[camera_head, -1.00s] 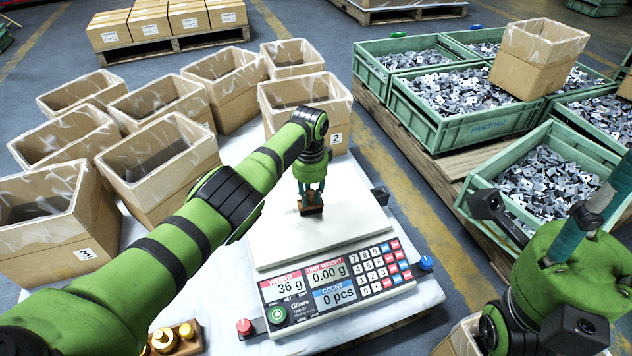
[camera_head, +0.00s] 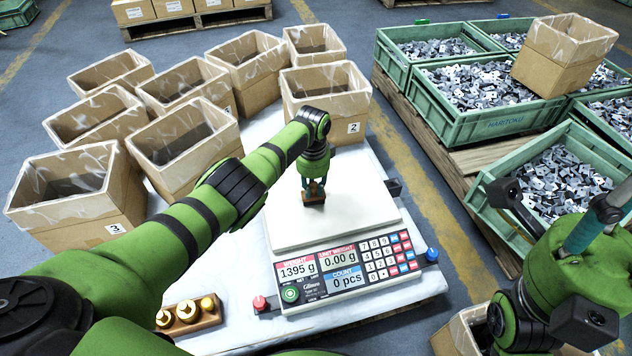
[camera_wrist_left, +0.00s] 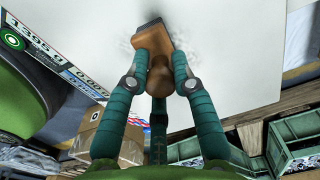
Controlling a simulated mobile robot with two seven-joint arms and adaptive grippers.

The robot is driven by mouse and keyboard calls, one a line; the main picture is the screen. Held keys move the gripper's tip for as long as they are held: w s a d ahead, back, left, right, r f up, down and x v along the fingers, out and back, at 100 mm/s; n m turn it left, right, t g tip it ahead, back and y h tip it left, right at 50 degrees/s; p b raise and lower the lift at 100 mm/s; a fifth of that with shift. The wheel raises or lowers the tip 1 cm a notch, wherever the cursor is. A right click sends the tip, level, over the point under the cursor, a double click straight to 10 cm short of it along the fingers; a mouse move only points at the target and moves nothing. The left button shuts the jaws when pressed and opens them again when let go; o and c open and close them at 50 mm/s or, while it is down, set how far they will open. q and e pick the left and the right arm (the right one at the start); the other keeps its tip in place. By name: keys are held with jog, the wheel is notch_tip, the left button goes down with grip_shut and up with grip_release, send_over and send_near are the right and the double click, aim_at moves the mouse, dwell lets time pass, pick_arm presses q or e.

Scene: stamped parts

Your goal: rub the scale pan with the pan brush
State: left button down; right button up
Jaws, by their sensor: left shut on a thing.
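My left gripper (camera_head: 313,186) is shut on the pan brush (camera_head: 313,198), a brown wooden brush with dark bristles. It reaches down onto the white scale pan (camera_head: 350,215). In the left wrist view the brush (camera_wrist_left: 154,45) is between the teal fingers, bristles against the pan (camera_wrist_left: 235,50), with faint grey smudges around them. The scale's weight display (camera_head: 297,269) reads 1395 g. My right gripper (camera_head: 590,228) is at the right edge, away from the scale; its fingertips are not clear.
A wooden block with brass weights (camera_head: 188,313) lies front left of the scale. Open lined cartons (camera_head: 185,145) crowd the left and back of the table. Green crates of stamped parts (camera_head: 480,125) stand on a pallet at right. The pan around the brush is clear.

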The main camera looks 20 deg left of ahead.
pick_arm(q)
jog(key=shift+s+a+p, duration=0.95)
jog(key=shift+a+p, duration=0.15)
jog(key=shift+p, duration=0.4)
jog(key=shift+s+a+f+p, duration=0.1)
jog(key=shift+s+a+p, duration=0.25)
jog(key=shift+a+p, duration=0.2)
jog(key=shift+s+a+r+p, duration=0.2)
jog(key=shift+s+a+p, duration=0.3)
jog(key=shift+p, duration=0.35)
jog(key=shift+s+a+p, duration=0.35)
jog(key=shift+a+p, duration=0.25)
jog(key=shift+p, duration=0.05)
jog(key=shift+s+a+f, duration=0.1)
jog(key=shift+a, duration=0.05)
jog(key=shift+r+p, duration=0.4)
notch_tip(320, 180, up, 5)
jog(key=p, duration=0.5)
jog(key=shift+r, duration=0.2)
